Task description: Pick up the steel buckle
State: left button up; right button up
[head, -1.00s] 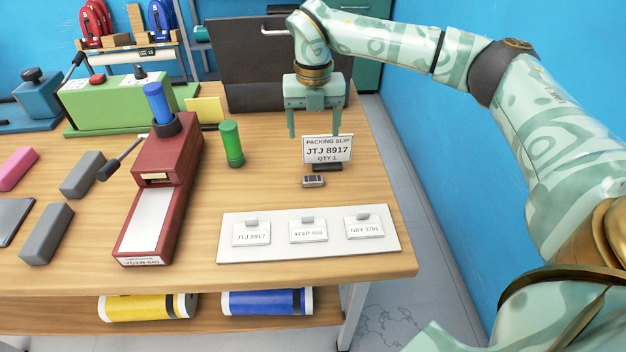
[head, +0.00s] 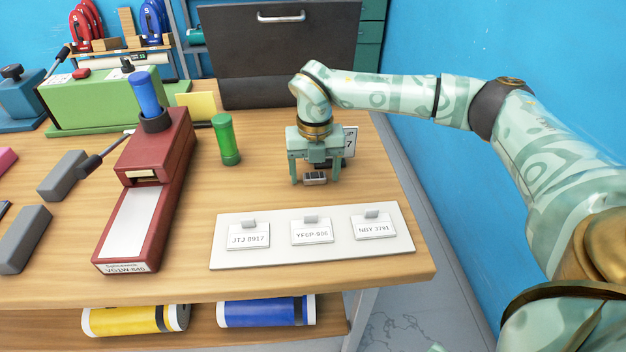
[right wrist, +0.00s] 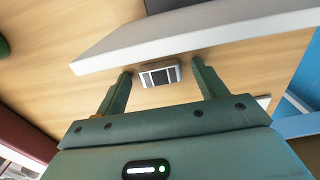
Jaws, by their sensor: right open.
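The steel buckle (head: 315,178) is a small grey metal piece lying on the wooden table, behind the white board with tags. My right gripper (head: 315,180) is open and low, pointing down, with its fingers on either side of the buckle in the head view. In the right wrist view the buckle (right wrist: 160,75) lies between and slightly beyond the two fingertips (right wrist: 161,78), with visible space at each side. Contact with it cannot be seen. My left gripper is not in view.
The packing slip sign (head: 350,141) stands just behind my right gripper, mostly hidden by it. The white tag board (head: 290,256) lies in front. A green cylinder (head: 225,140) stands to the left, and a red machine (head: 150,190) beyond it. Bare table (head: 255,190) lies between.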

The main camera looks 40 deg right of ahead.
jog(key=shift+r, duration=0.1)
jog(key=c, duration=1.1)
jog(key=shift+o, duration=0.2)
